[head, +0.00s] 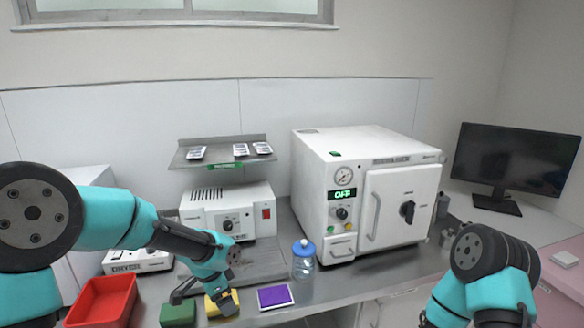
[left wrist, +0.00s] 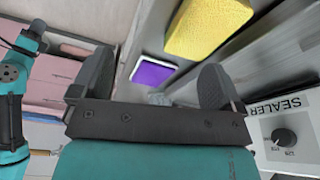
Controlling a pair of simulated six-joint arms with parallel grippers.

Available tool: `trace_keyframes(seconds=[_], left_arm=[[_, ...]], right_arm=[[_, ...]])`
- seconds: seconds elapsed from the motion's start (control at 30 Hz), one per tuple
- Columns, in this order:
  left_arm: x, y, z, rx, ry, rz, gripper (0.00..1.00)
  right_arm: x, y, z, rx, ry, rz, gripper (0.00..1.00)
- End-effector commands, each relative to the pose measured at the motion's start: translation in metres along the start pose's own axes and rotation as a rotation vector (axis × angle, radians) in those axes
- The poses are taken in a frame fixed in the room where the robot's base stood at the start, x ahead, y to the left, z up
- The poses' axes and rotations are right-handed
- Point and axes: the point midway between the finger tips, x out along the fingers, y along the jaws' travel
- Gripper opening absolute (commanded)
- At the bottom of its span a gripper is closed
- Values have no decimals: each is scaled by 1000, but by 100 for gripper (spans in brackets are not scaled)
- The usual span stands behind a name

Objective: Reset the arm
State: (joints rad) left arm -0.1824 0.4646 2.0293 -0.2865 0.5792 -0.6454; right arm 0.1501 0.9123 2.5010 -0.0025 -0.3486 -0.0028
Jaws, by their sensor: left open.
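My left gripper (head: 204,297) reaches down from the left over the front of the counter in the head view. In the left wrist view its two dark fingers (left wrist: 155,82) stand wide apart with nothing held between them. A yellow block (head: 214,307) lies close below it, partly hidden by a finger; the left wrist view also shows the yellow block (left wrist: 208,27). A purple-topped pad (head: 275,297) lies just to the right and shows beyond the fingers in the left wrist view (left wrist: 152,73). My right arm (head: 490,275) is bent at the lower right; its gripper is out of view.
A red tray (head: 86,322) and a green block (head: 178,313) lie near the left gripper. A blue-capped bottle (head: 303,262) stands before the white autoclave (head: 330,155). A sealer (head: 205,212) sits under a shelf (head: 225,160). A monitor (head: 515,158) stands right.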

Motion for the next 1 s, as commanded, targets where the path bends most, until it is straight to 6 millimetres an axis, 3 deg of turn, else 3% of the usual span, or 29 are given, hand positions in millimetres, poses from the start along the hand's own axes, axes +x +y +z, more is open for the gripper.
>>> trace_keyframes(seconds=[0.03,0.2,0.57,0.73,1.0], left_arm=[[12,15,-16,-34,29,8,93],[38,50,-52,-166,115,21,93],[71,102,-88,-366,212,54,93],[93,111,-79,-466,223,68,93],[127,105,-37,-587,196,81,93]], right_arm=[[0,0,0,0,0,0,0],[0,0,0,0,0,0,0],[0,0,0,0,0,0,0],[0,0,0,0,0,0,0],[0,0,0,0,0,0,0]])
